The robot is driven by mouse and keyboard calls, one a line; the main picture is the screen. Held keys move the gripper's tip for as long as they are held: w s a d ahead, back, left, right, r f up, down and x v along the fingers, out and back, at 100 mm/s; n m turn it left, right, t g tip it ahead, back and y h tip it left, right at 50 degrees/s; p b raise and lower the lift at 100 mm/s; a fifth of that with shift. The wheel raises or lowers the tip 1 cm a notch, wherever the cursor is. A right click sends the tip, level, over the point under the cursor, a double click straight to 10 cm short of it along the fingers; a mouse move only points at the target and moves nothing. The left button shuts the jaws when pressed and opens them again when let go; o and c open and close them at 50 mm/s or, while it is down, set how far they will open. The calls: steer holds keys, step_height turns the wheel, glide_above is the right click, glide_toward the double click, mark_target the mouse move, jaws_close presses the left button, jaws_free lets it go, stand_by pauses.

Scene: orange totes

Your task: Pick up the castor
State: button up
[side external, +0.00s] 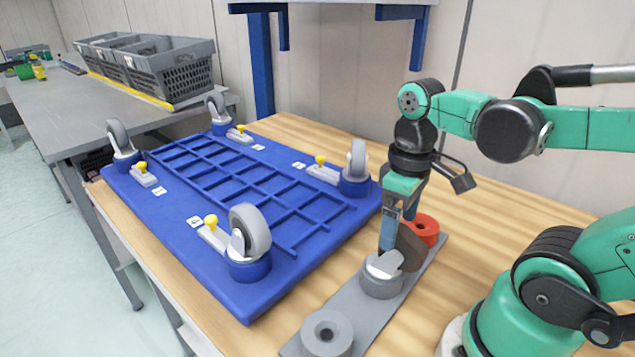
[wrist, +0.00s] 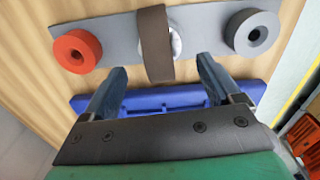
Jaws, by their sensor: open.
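A castor with a brown wheel (side external: 411,248) and a grey round base (side external: 382,283) stands upright in the middle of a grey strip (side external: 335,292) on the wooden table. In the wrist view its brown wheel (wrist: 155,48) lies ahead of my fingertips, near the middle between them. My gripper (side external: 389,243) is open and points down at the castor, partly covering it in the side view. In the wrist view the gripper (wrist: 161,72) has one finger to each side of the wheel's line, with gaps on both sides. I cannot tell the exact height of the fingertips.
A red ring (side external: 424,229) and a grey ring (side external: 327,334) sit at the strip's two ends. Left of it is a blue platform (side external: 200,240) with several upright grey-wheeled castors and yellow-knobbed clamps. Grey crates (side external: 165,75) stand on a bench behind. Bare table (side external: 480,225) lies right.

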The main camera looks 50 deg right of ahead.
mark_target(395, 259)
steer(key=shift+f, duration=1.9)
steer(key=shift+c, duration=0.2)
jaws_close()
